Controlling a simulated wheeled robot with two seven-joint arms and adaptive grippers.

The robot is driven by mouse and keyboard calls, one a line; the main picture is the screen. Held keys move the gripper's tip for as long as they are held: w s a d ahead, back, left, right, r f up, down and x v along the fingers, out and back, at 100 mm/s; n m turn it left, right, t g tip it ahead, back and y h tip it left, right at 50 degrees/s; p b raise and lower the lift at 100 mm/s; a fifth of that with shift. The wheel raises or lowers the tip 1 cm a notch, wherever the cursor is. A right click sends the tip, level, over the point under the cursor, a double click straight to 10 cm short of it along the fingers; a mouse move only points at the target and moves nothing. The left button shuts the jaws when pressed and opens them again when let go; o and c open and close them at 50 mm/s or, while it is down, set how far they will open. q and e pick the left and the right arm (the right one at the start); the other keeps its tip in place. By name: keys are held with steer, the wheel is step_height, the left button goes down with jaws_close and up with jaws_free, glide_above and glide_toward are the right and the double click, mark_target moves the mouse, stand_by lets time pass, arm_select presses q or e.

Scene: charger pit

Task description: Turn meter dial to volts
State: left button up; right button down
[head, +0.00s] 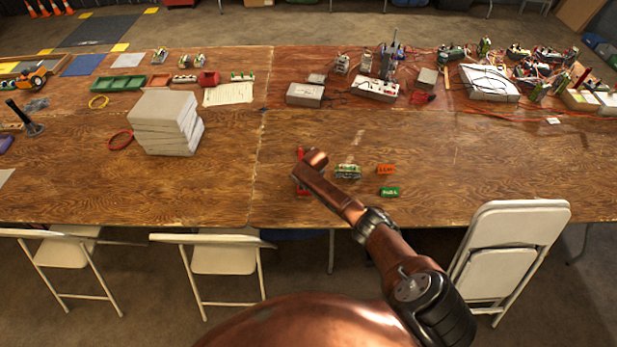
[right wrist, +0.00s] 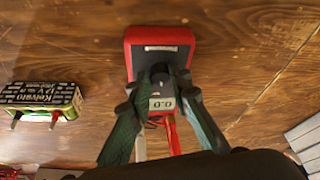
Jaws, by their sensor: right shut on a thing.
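The red meter (right wrist: 178,50) lies on the wooden table in the right wrist view. It has a pale label near its upper edge, a small display reading 0.0 (right wrist: 162,103) and a black dial (right wrist: 159,76). My right gripper (right wrist: 161,77) has its green fingers closed on the two sides of the dial. In the head view my right gripper (head: 308,168) covers most of the meter, and only red bits (head: 302,192) show. The dial's pointer and markings are hidden or too small to read. My left gripper is in neither view.
A stack of grey slabs (head: 160,128) stands left. The table's front middle is mostly clear.

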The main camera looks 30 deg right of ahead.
steer(key=shift+a+m+h+p, duration=0.15)
steer(key=shift+m+h+p, duration=0.25)
steer(key=shift+m, duration=0.5)
steer(key=c, duration=1.8)
jaws_free()
steer(key=shift+o, duration=0.2)
steer(key=v, duration=1.2)
steer(key=shift+f, duration=0.1)
